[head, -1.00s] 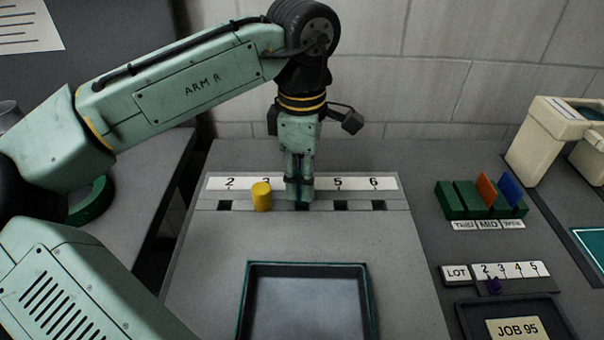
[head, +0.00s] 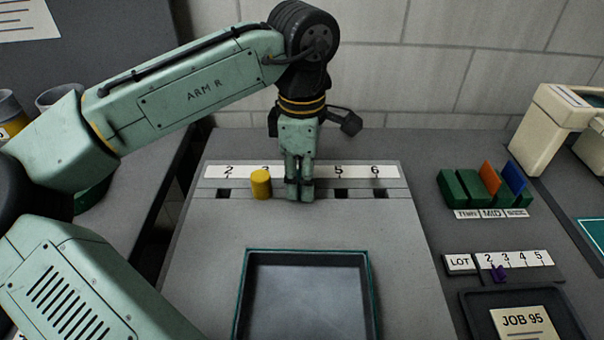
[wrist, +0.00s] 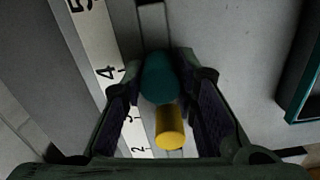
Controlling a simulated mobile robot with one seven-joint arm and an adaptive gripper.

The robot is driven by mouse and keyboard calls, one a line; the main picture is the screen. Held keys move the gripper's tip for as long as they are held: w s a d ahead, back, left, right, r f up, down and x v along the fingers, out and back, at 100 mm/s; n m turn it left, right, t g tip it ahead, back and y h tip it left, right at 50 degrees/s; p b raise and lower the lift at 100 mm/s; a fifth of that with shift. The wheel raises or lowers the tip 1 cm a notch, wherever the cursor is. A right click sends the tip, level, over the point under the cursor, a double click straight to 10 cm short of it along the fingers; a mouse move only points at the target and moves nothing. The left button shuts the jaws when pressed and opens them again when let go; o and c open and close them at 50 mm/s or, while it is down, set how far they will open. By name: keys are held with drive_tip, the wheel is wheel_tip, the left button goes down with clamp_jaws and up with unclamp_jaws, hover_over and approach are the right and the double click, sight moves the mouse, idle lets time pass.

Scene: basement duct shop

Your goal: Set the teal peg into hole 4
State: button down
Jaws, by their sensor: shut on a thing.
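My gripper (head: 299,196) is down at the row of holes, between the yellow peg and hole 5, in line with the hidden 4 label. In the wrist view its fingers (wrist: 160,95) are closed around the teal peg (wrist: 158,82), seen from above. The numbered strip (head: 215,172) shows 2, 5 and 6; a 4 shows beside the teal peg in the wrist view. Hole 4 is covered, so I cannot tell how deep the peg sits.
A yellow peg (head: 261,184) stands upright at position 3, close to my gripper's left. Holes 2 (head: 223,194), 5 (head: 341,194) and 6 (head: 380,194) look empty. A teal-rimmed tray (head: 240,296) lies in front. Green card slots (head: 452,190) stand to the right.

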drive_tip(key=c, duration=1.2)
unclamp_jaws()
drive_tip(key=shift+f, duration=0.1)
wheel_tip(320, 180, up, 12)
